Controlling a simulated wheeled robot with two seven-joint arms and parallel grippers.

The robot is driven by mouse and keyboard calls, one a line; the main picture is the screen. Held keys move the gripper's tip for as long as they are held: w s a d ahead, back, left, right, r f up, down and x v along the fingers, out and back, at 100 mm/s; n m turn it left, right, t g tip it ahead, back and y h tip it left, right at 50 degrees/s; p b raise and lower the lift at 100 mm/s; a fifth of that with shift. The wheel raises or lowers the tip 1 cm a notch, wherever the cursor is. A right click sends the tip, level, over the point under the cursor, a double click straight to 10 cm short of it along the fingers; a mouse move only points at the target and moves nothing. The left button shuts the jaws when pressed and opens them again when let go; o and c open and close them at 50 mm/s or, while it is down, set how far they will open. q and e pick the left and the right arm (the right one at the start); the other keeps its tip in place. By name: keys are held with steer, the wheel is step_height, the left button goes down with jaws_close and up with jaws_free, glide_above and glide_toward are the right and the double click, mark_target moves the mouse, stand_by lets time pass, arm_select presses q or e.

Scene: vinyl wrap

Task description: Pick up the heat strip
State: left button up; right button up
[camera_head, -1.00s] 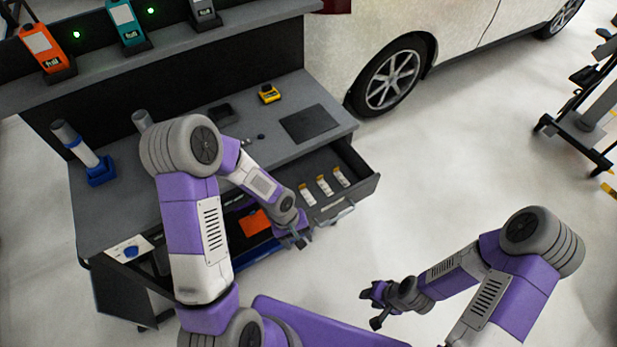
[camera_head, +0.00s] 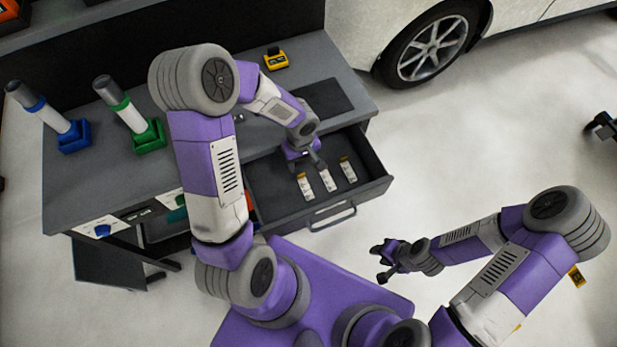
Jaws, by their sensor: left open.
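Three small white strips with yellow-orange ends lie in a row in the open drawer: a left one (camera_head: 305,187), a middle one (camera_head: 327,181) and a right one (camera_head: 348,170). I cannot tell which is the heat strip, as any labels are too small to read. My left gripper (camera_head: 309,166) is open and points down over the drawer, just behind the left and middle strips. It holds nothing, and its height above them is hard to judge. My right gripper (camera_head: 380,263) is open and empty over the floor, outside the drawer to the right.
The dark drawer (camera_head: 377,187) has a metal handle (camera_head: 331,217) at its front. On the grey worktop (camera_head: 75,180) stand a blue holder (camera_head: 74,137), a green holder (camera_head: 149,136) and a yellow item (camera_head: 276,60). A white car (camera_head: 355,28) is behind. The floor at right is mostly clear.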

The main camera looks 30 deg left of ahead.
mark_target(301, 175)
arm_select(q)
steer(key=f, duration=0.2)
steer(key=f+b, duration=0.1)
steer(key=f, duration=0.1)
steer(key=f+b, duration=0.1)
steer(key=f, duration=0.2)
steer(key=shift+s, duration=0.3)
steer(key=shift+c, duration=0.2)
jaws_close()
